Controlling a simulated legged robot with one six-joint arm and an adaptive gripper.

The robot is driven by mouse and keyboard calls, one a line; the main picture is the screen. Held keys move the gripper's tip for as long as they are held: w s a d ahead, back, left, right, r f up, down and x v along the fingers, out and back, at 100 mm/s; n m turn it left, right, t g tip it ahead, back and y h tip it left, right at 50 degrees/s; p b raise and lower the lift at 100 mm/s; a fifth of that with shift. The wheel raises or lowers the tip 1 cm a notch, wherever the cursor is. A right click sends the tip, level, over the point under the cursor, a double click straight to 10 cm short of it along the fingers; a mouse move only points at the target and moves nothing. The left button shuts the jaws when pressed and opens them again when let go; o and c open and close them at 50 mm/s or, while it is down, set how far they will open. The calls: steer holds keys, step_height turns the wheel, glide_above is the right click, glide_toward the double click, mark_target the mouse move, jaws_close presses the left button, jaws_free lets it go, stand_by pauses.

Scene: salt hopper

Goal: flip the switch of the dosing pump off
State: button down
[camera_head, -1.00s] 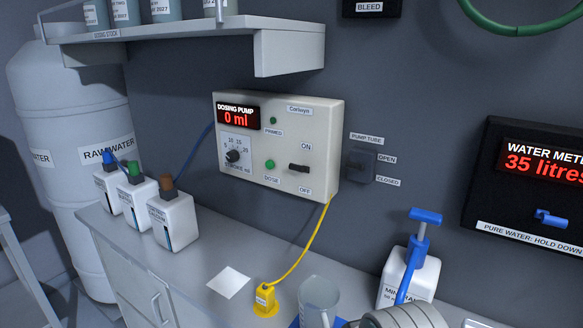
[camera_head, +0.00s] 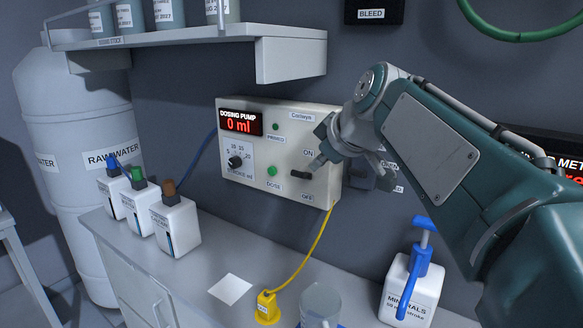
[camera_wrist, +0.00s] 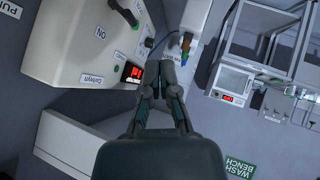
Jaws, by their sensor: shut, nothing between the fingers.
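The dosing pump (camera_head: 240,160) is a pale box on the wall with a red "0 ml" display. Its black switch (camera_head: 301,174) sits between the ON and OFF labels; I cannot tell which way it is set. My gripper (camera_head: 316,164) is shut and empty, its tips just above and right of the switch in the head view; contact is unclear. In the wrist view, my shut gripper (camera_wrist: 167,66) points past the pump box (camera_wrist: 85,40), and the switch (camera_wrist: 124,12) shows at the top edge, apart from the fingertips.
A shelf (camera_head: 285,55) juts out above the pump. A yellow cable (camera_head: 312,250) hangs below it to a yellow plug (camera_head: 267,306). A pump-tube valve (camera_head: 362,174) is to the right. Bottles and a minerals dispenser (camera_head: 408,290) stand on the bench.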

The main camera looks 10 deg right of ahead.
steer(key=w+r, duration=0.1)
steer(key=w+r+n, duration=0.2)
steer(key=w, duration=0.1)
steer(key=shift+d+r+t, duration=0.25)
steer(key=shift+d+t, duration=0.1)
steer(key=shift+t, duration=0.05)
steer(key=shift+f, duration=0.1)
glide_toward(293, 171)
steer(key=w+a, duration=0.3)
steer(key=w, duration=0.1)
steer(key=f, duration=0.1)
steer(key=d+f, duration=0.1)
steer(key=w+f, duration=0.1)
steer(key=f, duration=0.1)
steer(key=shift+d+f, duration=0.1)
steer(key=shift+d, duration=0.1)
steer(key=shift+w+f, duration=0.1)
steer(key=shift+f, duration=0.05)
